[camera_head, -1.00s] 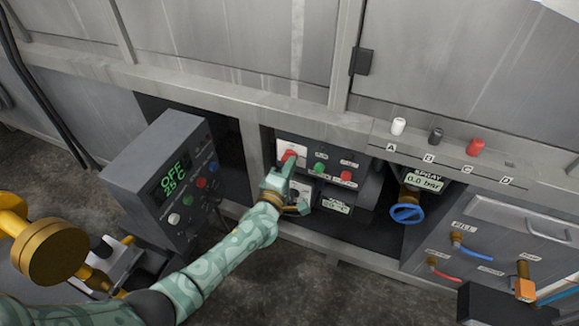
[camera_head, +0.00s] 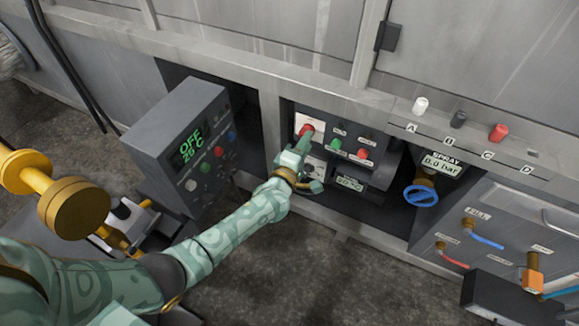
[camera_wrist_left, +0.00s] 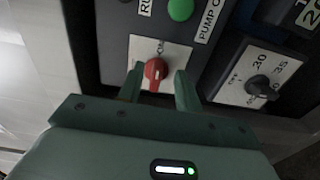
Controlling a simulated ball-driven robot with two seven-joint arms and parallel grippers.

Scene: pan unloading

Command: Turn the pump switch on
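A red rotary switch (camera_head: 306,129) sits on a white plate at the upper left of the grey control panel (camera_head: 346,130). It also shows in the left wrist view (camera_wrist_left: 155,69), with its grip roughly upright in the picture. My left gripper (camera_head: 303,143) is at the switch, in front of the panel. In the left wrist view the left gripper (camera_wrist_left: 159,75) is open, with one finger on each side of the red switch and small gaps visible. I cannot tell whether it touches the switch. My right gripper is not in view.
A green button (camera_wrist_left: 181,9) and a black dial (camera_wrist_left: 262,87) are close to the switch. A blue valve wheel (camera_head: 421,196) and a hose panel are to the right. A metal frame surrounds the control panel.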

